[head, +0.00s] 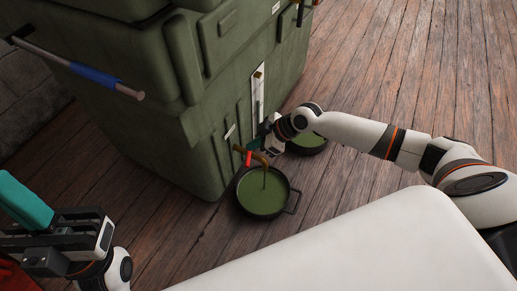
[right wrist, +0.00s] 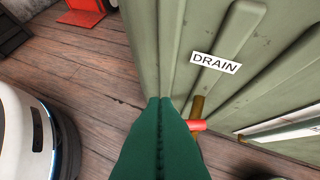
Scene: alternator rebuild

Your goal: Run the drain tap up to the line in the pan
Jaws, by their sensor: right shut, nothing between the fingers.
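The brass drain tap (head: 262,157) sticks out low from the green tank. Its red handle (head: 248,158) shows beside the spout, and also in the right wrist view (right wrist: 195,125). A thin dark stream seems to hang from the spout into the black pan (head: 261,210), which holds green liquid. I cannot make out a line in the pan. My right gripper (head: 257,144) is shut and empty, close by the tap. Its green fingers (right wrist: 160,135) meet left of the red handle; contact is unclear. My left gripper (head: 24,202) is at the lower left, away from the tap; its jaw gap is hidden.
The green tank (head: 150,110) stands behind the pan, with a DRAIN label (right wrist: 215,63) above the tap and a white gauge strip (head: 258,92). A second pan (head: 308,144) sits behind my right wrist. A blue-gripped bar (head: 95,76) juts from the tank. Wooden floor is clear at right.

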